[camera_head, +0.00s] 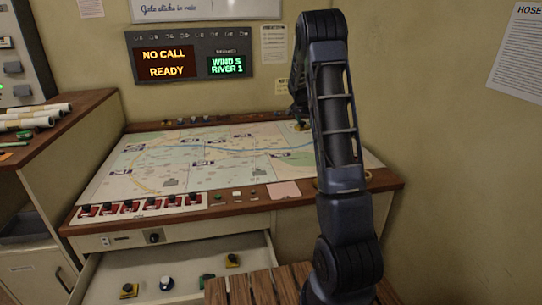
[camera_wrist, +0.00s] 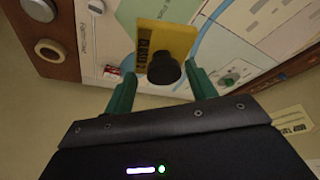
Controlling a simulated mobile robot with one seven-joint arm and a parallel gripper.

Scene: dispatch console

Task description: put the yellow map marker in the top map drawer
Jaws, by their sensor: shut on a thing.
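The yellow map marker (camera_wrist: 178,35) shows in the wrist view as a yellow plate with dark lettering and a black knob (camera_wrist: 165,69). My gripper (camera_wrist: 161,82) has its green fingers on either side of the knob and is shut on the marker. In the head view my arm hides most of my gripper and the marker, near the map's back right. An open drawer (camera_head: 110,274) is below the map table (camera_head: 120,178). Several small pieces lie in it, including two with yellow bases (camera_head: 129,291) (camera_head: 232,261) and a dark round knob (camera_head: 167,283).
Red switches (camera_head: 152,203) line the table's front left edge. A lit call display (camera_head: 190,55) hangs on the back wall. A wooden cabinet with rolled papers (camera_head: 30,120) stands at left. Wooden slats (camera_head: 240,290) cover part of the drawer's right side.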

